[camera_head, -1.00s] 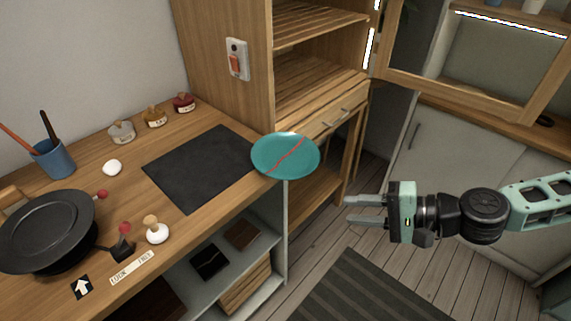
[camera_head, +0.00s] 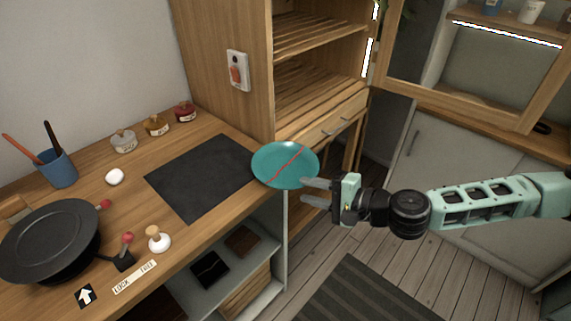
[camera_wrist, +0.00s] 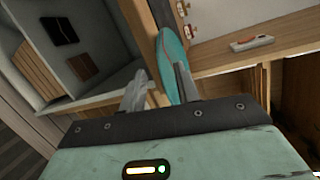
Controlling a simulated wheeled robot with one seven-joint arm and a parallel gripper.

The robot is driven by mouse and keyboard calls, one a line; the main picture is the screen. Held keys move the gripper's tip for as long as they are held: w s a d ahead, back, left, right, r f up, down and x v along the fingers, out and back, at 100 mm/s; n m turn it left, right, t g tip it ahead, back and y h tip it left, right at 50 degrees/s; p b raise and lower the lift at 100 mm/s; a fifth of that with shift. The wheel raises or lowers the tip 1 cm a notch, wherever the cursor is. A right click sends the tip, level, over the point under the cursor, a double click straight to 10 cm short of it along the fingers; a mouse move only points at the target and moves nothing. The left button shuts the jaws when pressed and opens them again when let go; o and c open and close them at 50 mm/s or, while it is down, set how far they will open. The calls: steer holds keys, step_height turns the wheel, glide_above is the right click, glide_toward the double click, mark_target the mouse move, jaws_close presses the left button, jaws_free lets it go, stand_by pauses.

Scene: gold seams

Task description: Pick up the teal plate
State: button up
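The teal plate (camera_head: 285,165) with a red seam across it lies at the right corner of the wooden counter, its right side overhanging the edge. My gripper (camera_head: 308,191) is just right of the plate and near its rim, with its fingers pointing at it. I cannot tell whether a finger touches the plate.
A dark mat (camera_head: 203,175) lies left of the plate. A black pan (camera_head: 50,238), a blue cup (camera_head: 57,168) and several jars stand on the counter. A wooden cabinet (camera_head: 222,45) rises behind the plate. Open floor (camera_head: 310,250) lies right of the counter.

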mark_target(295, 188)
steer(key=shift+p+x, duration=0.8)
steer(key=shift+x, duration=1.9)
steer(key=shift+s+f, duration=0.1)
jaws_close()
